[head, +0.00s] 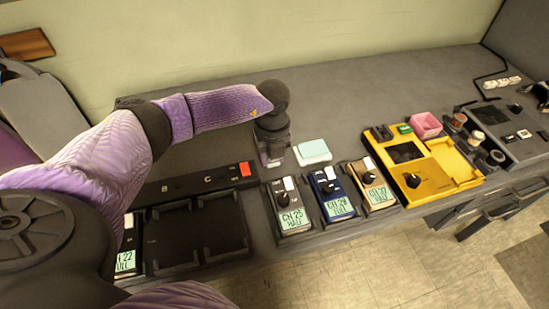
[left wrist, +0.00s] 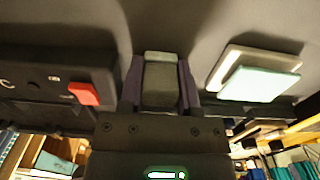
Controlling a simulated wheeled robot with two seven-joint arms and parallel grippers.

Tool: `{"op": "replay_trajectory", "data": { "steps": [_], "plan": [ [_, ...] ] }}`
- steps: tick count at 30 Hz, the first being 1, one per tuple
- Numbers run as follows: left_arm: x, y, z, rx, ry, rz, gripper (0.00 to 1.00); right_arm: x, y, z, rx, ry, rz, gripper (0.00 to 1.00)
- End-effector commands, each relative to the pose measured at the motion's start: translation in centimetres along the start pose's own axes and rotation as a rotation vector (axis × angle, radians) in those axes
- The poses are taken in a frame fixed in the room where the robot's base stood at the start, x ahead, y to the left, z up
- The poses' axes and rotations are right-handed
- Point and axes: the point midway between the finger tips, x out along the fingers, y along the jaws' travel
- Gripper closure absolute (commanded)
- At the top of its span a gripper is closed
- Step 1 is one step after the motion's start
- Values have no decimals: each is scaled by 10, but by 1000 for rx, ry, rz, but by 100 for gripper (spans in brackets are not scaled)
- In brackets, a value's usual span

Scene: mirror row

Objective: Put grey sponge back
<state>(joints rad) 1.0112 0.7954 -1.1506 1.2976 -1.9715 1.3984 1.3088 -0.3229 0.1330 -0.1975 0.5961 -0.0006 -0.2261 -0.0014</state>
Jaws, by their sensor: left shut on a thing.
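The grey sponge (left wrist: 162,84) is a dark grey block with a paler end, between the two fingers of my left gripper (left wrist: 160,88) in the left wrist view. In the head view my left gripper (head: 273,158) points down at the grey bench, behind the row of small meters. It is shut on the sponge, which the fingers mostly hide there. I cannot tell whether the sponge touches the bench. My right gripper is not in view.
A pale mint block (head: 313,152) lies just right of my left gripper. A black tray (head: 195,230) with a red switch (head: 245,169) is at front left. Several meters (head: 331,194) stand in front, and a yellow station (head: 422,165) is at right. The bench behind is clear.

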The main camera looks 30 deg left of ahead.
Motion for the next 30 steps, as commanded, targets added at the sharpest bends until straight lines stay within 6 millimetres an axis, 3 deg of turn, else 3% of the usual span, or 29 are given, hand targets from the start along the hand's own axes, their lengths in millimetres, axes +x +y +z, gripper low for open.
{"op": "replay_trajectory", "data": {
  "steps": [8, 9, 11, 20, 23, 30],
  "plan": [
    [1, 0, 0, 0, -1, -1, 100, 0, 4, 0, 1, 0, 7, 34],
    [2, 0, 0, 0, -1, -2, 55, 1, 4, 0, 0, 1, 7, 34],
    [1, 0, 0, 0, -1, -2, 43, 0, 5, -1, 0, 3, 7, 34],
    [-3, 0, 0, 1, -1, -3, 43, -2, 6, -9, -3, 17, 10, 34],
    [-23, -1, 0, 2, -3, -6, 43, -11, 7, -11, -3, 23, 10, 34],
    [-92, -1, 0, 2, -4, -8, 43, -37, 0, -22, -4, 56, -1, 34]
  ]
}}
